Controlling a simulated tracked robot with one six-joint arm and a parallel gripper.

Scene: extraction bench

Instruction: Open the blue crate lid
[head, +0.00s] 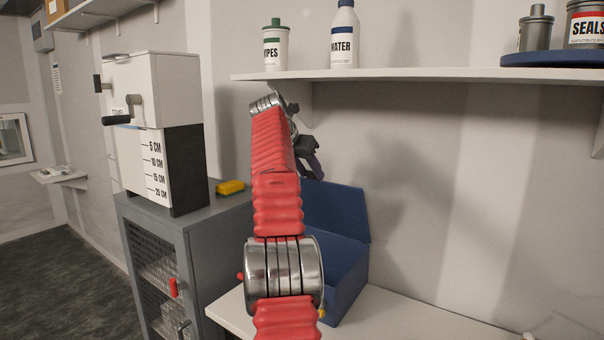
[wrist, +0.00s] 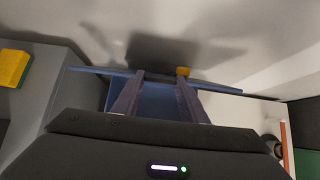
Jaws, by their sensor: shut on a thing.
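The blue crate (head: 347,283) stands on the white bench, partly hidden behind my red arm. Its blue lid (head: 338,212) is raised, leaning back toward the wall, and the crate's inside shows below it. My gripper (head: 316,174) is at the lid's upper edge. In the wrist view, the two dark fingers of my gripper (wrist: 161,77) reach to the edge of the lid (wrist: 222,90) and are shut on it. The exact contact is hard to see.
A grey cabinet (head: 160,238) at the left bears a white and black machine (head: 155,130) and a yellow sponge-like block (head: 230,187). A shelf (head: 430,75) with bottles and tins runs above. The white bench (head: 405,315) is clear right of the crate.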

